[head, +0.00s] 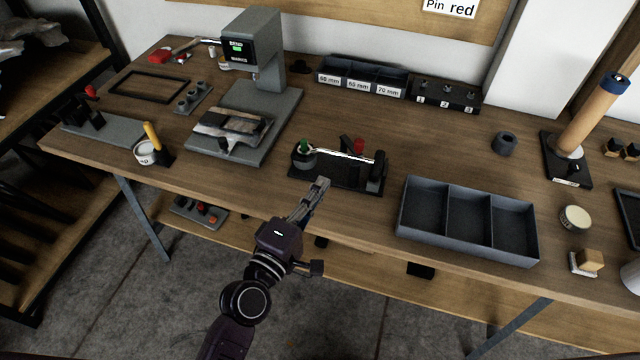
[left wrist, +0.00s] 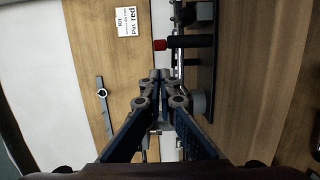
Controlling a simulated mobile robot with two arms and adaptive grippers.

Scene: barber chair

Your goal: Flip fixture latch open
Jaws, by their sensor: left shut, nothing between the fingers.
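The fixture (head: 350,178) is a black base near the front edge of the bench in the head view. A bright metal rod (head: 340,153) lies across it, between a green-topped round post (head: 304,156) at left and a black block (head: 377,170) at right. A red-tipped black latch (head: 358,147) stands behind the rod. In the left wrist view the red tip (left wrist: 160,45) and black lever (left wrist: 188,42) lie beyond my fingertips. My left gripper (head: 321,184) is shut and empty, at the fixture's front side; contact cannot be told. My right gripper is not in view.
A grey three-compartment tray (head: 468,222) stands right of the fixture. A grey press (head: 262,60) with a plate stands behind left. A labelled bin (head: 362,75) and a numbered block (head: 445,95) are at the back. Bench surface between fixture and bins is clear.

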